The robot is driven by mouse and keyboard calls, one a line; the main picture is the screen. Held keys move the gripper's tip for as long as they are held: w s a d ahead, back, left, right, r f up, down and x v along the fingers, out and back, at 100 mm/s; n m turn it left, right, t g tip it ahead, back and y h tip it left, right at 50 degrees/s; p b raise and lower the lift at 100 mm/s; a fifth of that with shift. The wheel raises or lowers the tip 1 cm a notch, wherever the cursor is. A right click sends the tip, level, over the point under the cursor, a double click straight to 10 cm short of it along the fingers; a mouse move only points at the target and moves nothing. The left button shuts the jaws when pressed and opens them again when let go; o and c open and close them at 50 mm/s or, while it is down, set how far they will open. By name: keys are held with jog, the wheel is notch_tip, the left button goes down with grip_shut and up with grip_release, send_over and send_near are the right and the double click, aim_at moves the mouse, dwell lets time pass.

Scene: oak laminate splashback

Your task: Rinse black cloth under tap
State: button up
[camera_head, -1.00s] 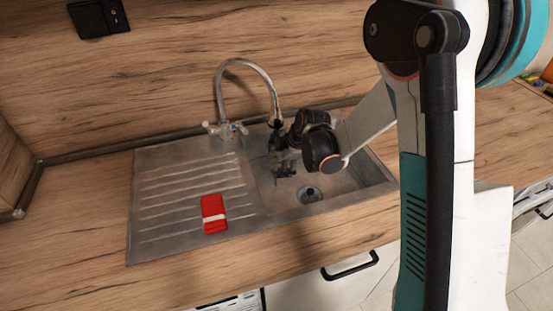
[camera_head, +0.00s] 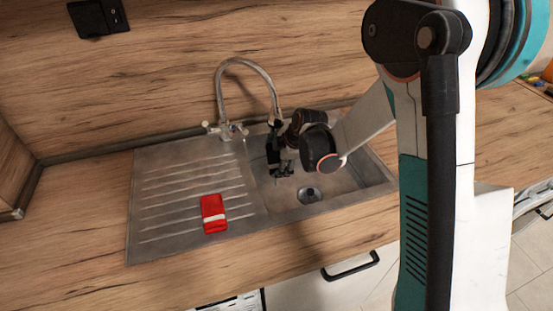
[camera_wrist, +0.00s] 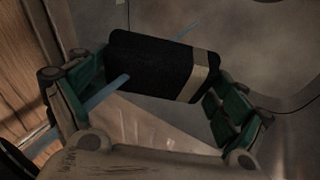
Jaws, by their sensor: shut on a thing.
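A black cloth (camera_wrist: 150,67) with a pale stripe near one end is held between the green-padded fingers of my gripper (camera_wrist: 160,88) in the wrist view. In the head view my gripper (camera_head: 281,165) hangs over the sink basin (camera_head: 340,183), below and close to the spout of the curved metal tap (camera_head: 245,64). The cloth is a small dark shape there, hard to tell from the gripper. No water stream is clear in the head view.
A red cloth (camera_head: 214,214) with a white stripe lies on the ribbed drainer (camera_head: 165,190) left of the basin. The tap handles (camera_head: 225,130) stand at the back edge. The drain (camera_head: 309,195) is uncovered. The wooden counter (camera_head: 80,220) at left is clear.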

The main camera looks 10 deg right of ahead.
jog(key=shift+s, duration=0.1)
jog(key=s+a+b, duration=0.1)
jog(key=s, duration=0.6)
jog(key=shift+s+a, duration=0.3)
jog(key=shift+a, duration=0.1)
dwell(1.3)
jog(key=s+a+r+p, duration=0.1)
jog(key=s+r+p, duration=0.1)
jog(key=s+r, duration=0.2)
jog(key=shift+s, duration=0.45)
